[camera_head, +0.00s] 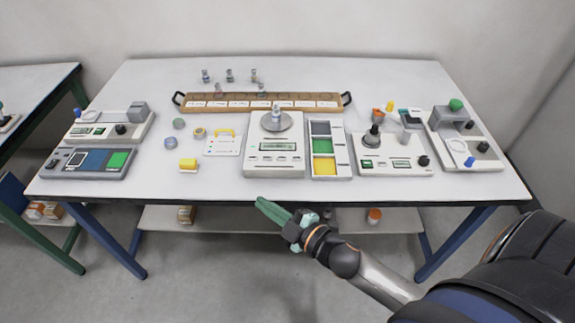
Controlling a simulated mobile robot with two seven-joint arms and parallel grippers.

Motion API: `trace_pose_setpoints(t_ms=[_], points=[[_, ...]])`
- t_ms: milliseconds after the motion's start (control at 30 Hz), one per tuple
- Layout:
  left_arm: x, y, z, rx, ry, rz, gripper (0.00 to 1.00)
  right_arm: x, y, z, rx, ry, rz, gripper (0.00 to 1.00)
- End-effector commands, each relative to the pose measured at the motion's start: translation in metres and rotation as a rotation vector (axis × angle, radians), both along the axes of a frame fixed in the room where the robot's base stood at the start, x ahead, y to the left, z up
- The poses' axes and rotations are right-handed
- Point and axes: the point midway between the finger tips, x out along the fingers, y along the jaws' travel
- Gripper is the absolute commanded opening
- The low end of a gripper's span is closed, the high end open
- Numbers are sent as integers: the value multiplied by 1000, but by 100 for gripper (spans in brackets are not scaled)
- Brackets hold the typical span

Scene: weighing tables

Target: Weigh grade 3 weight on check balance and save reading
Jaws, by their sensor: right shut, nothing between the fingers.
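A white balance (276,160) with a round pan and a small display stands at the middle of the table. A small metal weight (276,113) stands upright on its pan. Several similar small weights (229,76) stand at the back of the table; grade marks are too small to read. My right gripper (270,208) is shut and empty, below and in front of the table's front edge, apart from the balance. My left gripper is out of view.
A wooden rack (235,102) with white labels lies behind the balance. A tray with coloured compartments (343,172) stands right of it. Other instruments (420,168) fill the right side, and a panel with coloured buttons (60,165) the left. The table's front edge (220,197) is near my gripper.

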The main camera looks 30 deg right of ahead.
Motion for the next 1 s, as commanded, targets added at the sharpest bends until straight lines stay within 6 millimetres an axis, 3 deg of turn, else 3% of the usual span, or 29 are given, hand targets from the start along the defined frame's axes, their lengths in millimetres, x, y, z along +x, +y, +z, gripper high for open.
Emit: trace_pose_setpoints(t_ms=[100,233,400,533,667,800,1000], points=[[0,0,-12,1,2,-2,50,24,13,40,-270,-260,162,0],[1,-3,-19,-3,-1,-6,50,35,31,69,-573,-506,334,0],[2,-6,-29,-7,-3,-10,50,41,42,80,-1001,-768,556,0],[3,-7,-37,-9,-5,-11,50,50,32,74,-1350,-903,721,0],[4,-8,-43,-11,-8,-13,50,65,2,64,-1712,-961,883,0],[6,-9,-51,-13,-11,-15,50,87,-53,61,-2104,-915,1045,0],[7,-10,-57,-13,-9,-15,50,107,-126,77,-2472,-738,1195,0]])
